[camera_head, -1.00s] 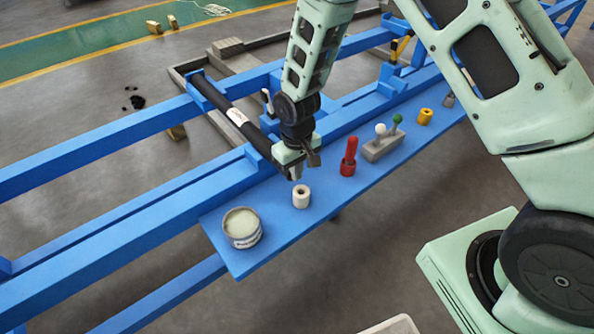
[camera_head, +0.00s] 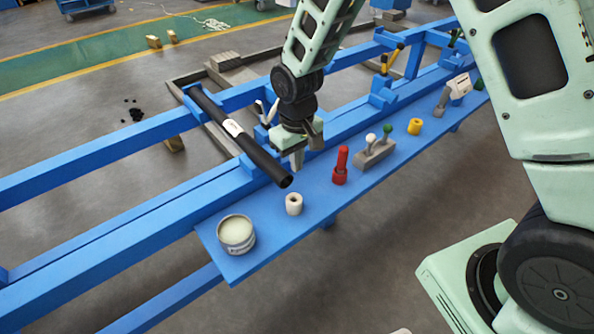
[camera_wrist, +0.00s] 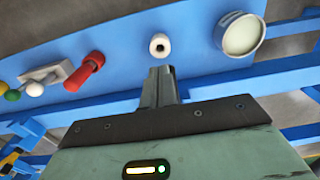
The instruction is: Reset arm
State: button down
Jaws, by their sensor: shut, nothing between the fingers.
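My gripper (camera_head: 297,164) hangs over the blue bench, its fingers pointing down, shut and empty. In the wrist view its two fingers (camera_wrist: 159,76) lie together, with the white ring-shaped part (camera_wrist: 159,45) just beyond their tips. That white part (camera_head: 294,204) stands upright on the blue shelf (camera_head: 265,232), apart from the gripper in the head view. A black tube (camera_head: 255,150) with a white label lies across the blue rails, its near end beside my gripper.
On the shelf stand an open tin (camera_head: 236,234), a red part (camera_head: 341,166), a grey block with white and green knobs (camera_head: 373,153) and a yellow ring (camera_head: 415,126). Farther right are a grey-and-white tool (camera_head: 455,92) and blue frame posts.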

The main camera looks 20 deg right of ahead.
jog(key=s+a+r+n+p, duration=0.2)
jog(key=s+a+r+p, duration=0.25)
jog(key=s+r, duration=0.7)
jog(key=s+r+n+p, duration=0.2)
jog(key=s+r+p, duration=0.1)
jog(key=s+r, duration=0.8)
jog(key=s, duration=0.3)
jog(key=shift+r+y, duration=0.2)
jog(key=shift+y, duration=0.1)
jog(key=shift+s, duration=0.1)
